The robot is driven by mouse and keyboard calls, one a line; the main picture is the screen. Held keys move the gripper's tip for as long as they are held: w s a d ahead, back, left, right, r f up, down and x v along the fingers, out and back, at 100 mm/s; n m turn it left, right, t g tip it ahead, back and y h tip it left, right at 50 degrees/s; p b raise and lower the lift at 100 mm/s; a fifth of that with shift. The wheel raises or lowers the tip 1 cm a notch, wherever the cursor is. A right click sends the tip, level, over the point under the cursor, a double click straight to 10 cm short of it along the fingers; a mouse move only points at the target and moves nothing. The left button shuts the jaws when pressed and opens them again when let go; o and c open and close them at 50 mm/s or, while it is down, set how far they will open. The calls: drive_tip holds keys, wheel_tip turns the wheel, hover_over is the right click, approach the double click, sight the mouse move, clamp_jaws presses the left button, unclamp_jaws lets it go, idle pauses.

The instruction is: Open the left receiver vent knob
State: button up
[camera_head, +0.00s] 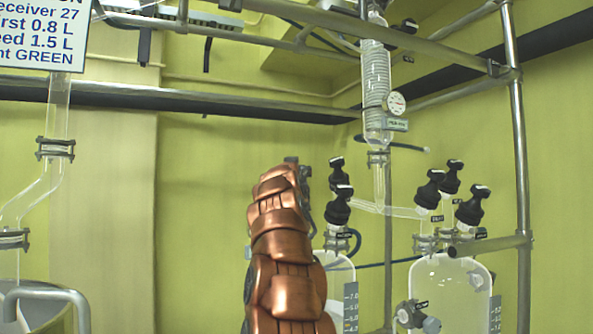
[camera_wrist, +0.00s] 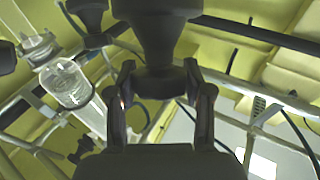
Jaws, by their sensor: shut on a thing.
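A black knob (camera_wrist: 157,28) fills the top centre of the wrist view. My gripper (camera_wrist: 160,82) is shut on it, with one dark finger on each side of its lower, flared part. In the head view my copper arm hides most of the gripper. Two black knobs (camera_head: 337,175) (camera_head: 338,206) stand just right of the arm's end, above the left receiver (camera_head: 340,290), a clear vessel with a scale strip. I cannot tell from the head view which knob is held, nor how far it is turned.
The right receiver (camera_head: 450,290) carries several black knobs (camera_head: 470,206). A coiled glass condenser (camera_head: 376,75) with a gauge (camera_head: 396,103) rises behind. Metal frame posts (camera_head: 518,150) and rails surround the glassware. A sign (camera_head: 40,35) hangs at upper left. Open space lies left of my arm.

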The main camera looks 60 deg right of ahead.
drive_tip(key=shift+s+r, duration=0.1)
drive_tip(key=shift+r, duration=0.1)
drive_tip(key=shift+s+r+n+t+p, duration=0.1)
drive_tip(key=shift+r+n+t+p, duration=0.05)
drive_tip(key=shift+n+t+p, duration=0.4)
drive_tip(key=shift+n+t+y+p, duration=0.35)
drive_tip(key=shift+n+y+p, duration=0.15)
drive_tip(key=shift+p, duration=0.55)
drive_tip(key=shift+t+p, duration=0.3)
drive_tip(key=shift+p, duration=0.1)
drive_tip(key=shift+f+n+y, duration=0.3)
drive_tip(key=shift+f+n, duration=0.05)
drive_tip(key=shift+f, duration=0.15)
drive_tip(key=o, duration=1.2)
drive_tip(key=shift+r, duration=0.1)
drive_tip(key=shift+c, duration=0.2)
drive_tip(key=shift+a, duration=0.1)
